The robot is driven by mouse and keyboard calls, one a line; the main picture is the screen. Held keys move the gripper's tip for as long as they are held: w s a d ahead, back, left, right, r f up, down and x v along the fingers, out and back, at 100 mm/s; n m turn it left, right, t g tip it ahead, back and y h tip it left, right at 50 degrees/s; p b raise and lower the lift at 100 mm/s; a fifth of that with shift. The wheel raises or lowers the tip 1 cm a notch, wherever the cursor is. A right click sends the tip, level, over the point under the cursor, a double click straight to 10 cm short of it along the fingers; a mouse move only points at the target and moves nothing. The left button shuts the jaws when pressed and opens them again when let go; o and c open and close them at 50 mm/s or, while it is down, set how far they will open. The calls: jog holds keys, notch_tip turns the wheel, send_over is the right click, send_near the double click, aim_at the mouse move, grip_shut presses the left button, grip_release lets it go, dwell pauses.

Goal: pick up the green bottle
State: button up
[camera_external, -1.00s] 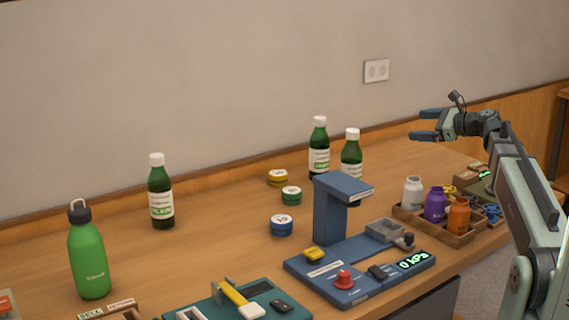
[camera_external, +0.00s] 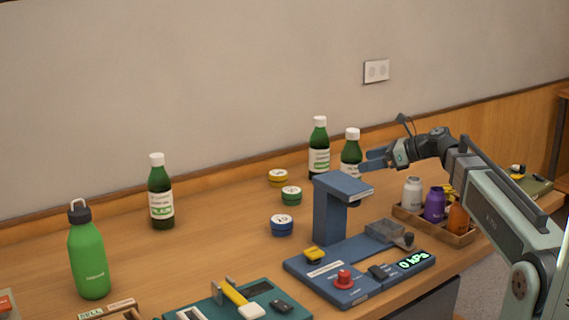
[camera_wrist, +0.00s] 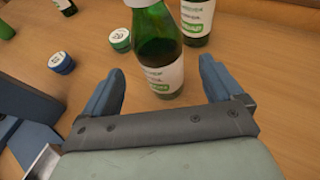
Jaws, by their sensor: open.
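My gripper (camera_external: 372,160) is open near the right one of two dark green glass bottles with white caps, at the back of the table. That bottle (camera_external: 351,143) is partly hidden by my fingers and the blue press. In the wrist view this bottle (camera_wrist: 158,45) stands upright between and just beyond my spread fingers, with no clear contact. The other dark bottle (camera_external: 319,150) is just left of it and shows at the top right of the wrist view (camera_wrist: 197,22). A third dark bottle (camera_external: 160,193) stands further left. A bright green flask (camera_external: 88,257) with a dark cap stands at the far left.
A blue press (camera_external: 331,215) with a gauge base stands in front of the bottles. Yellow, green and blue tins (camera_external: 282,225) lie left of it. A wooden tray (camera_external: 458,238) of small bottles is at the right. A teal board with a hammer (camera_external: 238,300) is at the front.

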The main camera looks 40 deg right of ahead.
aim_at(351, 166)
jog(key=shift+x, duration=3.3)
jog(key=shift+s+d+f, duration=0.1)
jog(key=shift+f, duration=0.05)
grip_shut()
